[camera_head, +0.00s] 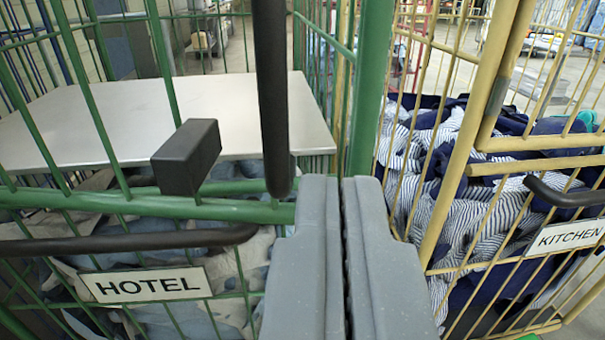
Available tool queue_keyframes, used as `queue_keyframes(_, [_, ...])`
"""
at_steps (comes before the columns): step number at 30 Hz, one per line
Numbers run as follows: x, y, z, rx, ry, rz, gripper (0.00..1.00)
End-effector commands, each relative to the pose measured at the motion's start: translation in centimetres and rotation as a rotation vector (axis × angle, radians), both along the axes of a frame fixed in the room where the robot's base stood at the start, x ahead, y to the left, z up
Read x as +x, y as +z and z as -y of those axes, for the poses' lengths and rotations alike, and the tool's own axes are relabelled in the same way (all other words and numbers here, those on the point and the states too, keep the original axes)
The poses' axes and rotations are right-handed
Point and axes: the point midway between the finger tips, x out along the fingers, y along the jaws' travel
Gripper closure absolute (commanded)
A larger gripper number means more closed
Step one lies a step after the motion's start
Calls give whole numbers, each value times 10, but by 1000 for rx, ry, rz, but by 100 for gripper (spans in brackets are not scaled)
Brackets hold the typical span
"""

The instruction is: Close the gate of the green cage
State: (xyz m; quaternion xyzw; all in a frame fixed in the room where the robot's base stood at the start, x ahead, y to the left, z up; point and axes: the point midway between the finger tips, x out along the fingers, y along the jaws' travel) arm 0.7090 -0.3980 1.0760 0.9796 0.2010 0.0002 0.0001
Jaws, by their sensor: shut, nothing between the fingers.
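The green cage (365,95) fills the left half of the view and has a wire mesh front with a "HOTEL" sign (152,285). Its front carries a black horizontal handle (130,241), a dark block (186,157) on the green rail and a black vertical bar (271,95). I cannot tell for certain which panel is the gate or how far it stands open. My gripper (342,182) is shut and empty at the bottom centre, by the cage's right front post. It hides the lower part of that corner. I cannot tell whether it touches the cage.
A yellow cage (487,75) with a "KITCHEN" sign (566,237) stands close on the right, holding striped and navy cloth (455,160). A pale board (240,105) lies over grey cloth in the green cage. The gap between the cages is narrow.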

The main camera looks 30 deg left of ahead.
Motion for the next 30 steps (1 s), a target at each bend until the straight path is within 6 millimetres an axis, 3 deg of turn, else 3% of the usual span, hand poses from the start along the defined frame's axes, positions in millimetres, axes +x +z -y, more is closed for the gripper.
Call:
queue_keyframes(18, [84,0,-37,3,1,-2,100])
queue_keyframes(30, [116,2,-50,1,0,1,100])
